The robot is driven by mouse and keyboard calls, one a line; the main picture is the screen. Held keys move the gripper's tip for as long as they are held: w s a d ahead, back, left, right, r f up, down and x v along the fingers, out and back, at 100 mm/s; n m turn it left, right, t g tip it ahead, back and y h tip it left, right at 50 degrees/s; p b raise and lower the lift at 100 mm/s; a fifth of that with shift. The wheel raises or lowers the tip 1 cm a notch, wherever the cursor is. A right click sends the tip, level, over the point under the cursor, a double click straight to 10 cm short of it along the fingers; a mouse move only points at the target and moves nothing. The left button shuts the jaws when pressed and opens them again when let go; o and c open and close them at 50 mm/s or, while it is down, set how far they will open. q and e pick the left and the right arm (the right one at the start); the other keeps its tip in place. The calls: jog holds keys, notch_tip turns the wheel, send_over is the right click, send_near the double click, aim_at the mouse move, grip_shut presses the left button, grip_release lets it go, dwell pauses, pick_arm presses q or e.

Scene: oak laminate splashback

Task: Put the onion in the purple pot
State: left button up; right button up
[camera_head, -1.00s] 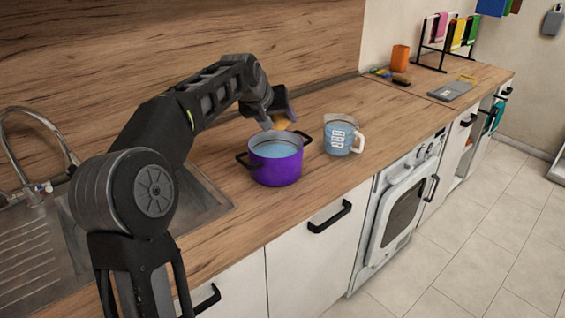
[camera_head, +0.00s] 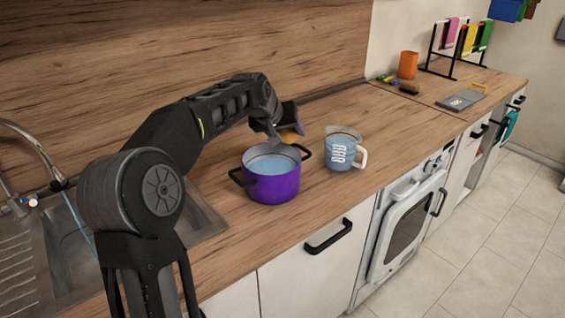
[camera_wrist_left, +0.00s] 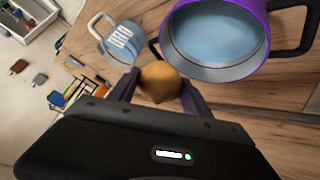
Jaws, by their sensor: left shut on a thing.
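The purple pot (camera_head: 273,185) stands on the wooden worktop with bluish water in it and black handles on both sides. In the left wrist view the pot (camera_wrist_left: 262,62) is at the top right. My left gripper (camera_head: 284,133) is at the pot's far side. It is shut on the onion (camera_head: 291,136), which is brown-orange and mostly hidden by the fingers in the head view. In the left wrist view the onion (camera_wrist_left: 160,82) sits between the two fingertips, beside the pot's rim and outside it. My right gripper is not in view.
A measuring jug (camera_head: 343,149) with water stands just right of the pot. The sink (camera_head: 75,262) is at the left. An orange cup (camera_head: 407,65), a grey board (camera_head: 462,98) and a rack (camera_head: 456,47) are farther back. Free worktop lies around the pot's front right.

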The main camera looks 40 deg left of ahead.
pick_arm(q)
jog(key=shift+f, duration=1.4)
notch_tip(320, 180, down, 4)
jog(key=shift+r, duration=0.1)
